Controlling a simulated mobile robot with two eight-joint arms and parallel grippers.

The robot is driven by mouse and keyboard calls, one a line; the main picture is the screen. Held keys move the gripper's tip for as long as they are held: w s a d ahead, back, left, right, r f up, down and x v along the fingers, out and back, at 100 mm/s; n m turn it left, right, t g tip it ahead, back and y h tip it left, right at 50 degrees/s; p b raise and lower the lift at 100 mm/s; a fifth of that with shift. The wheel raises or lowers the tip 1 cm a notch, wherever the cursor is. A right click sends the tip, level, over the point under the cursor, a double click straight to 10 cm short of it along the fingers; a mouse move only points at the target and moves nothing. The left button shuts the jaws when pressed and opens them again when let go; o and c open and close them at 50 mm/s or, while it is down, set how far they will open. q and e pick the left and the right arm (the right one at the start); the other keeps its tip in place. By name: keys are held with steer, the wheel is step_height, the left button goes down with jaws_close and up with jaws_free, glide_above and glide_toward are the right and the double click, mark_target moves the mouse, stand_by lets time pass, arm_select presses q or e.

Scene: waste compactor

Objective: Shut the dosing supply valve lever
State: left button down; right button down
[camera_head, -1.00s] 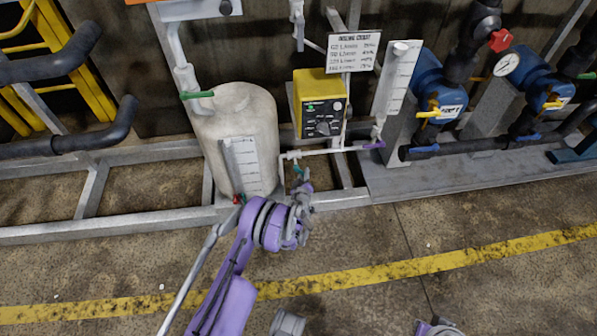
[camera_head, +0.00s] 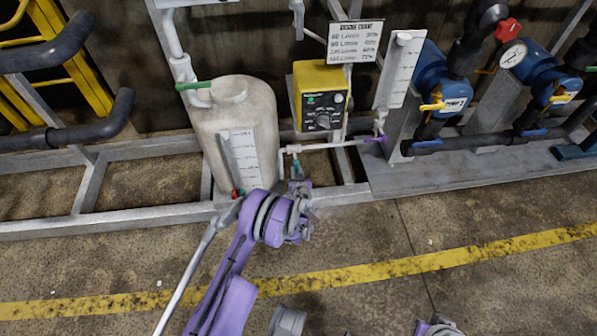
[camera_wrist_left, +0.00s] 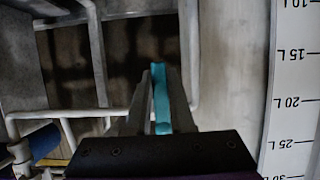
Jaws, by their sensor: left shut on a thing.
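The teal lever (camera_head: 296,163) hangs from the thin white pipe between the white tank and the yellow dosing pump. My left gripper (camera_head: 299,185) is at its lower end, just right of the tank's base. In the left wrist view the same teal lever (camera_wrist_left: 160,98) stands between the two grey fingers of my left gripper (camera_wrist_left: 160,88), which are shut on it. The fingers hide part of the lever, and its exact angle is hard to read.
The white tank (camera_head: 237,115) with its scale stands close left of the gripper. A red lever (camera_head: 237,193) is at its base and a green lever (camera_head: 194,86) above. The yellow pump (camera_head: 320,95) and purple lever (camera_head: 375,138) are right. Open floor lies in front.

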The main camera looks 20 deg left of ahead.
arm_select(q)
steer(key=shift+s, duration=0.1)
stand_by(0.4)
steer(key=c, duration=0.8)
jaws_free()
steer(key=p+v, duration=0.2)
steer(key=v, duration=0.8)
steer(key=shift+s+d+r, duration=0.15)
steer(key=shift+s+d, duration=0.05)
steer(key=shift+s, duration=0.15)
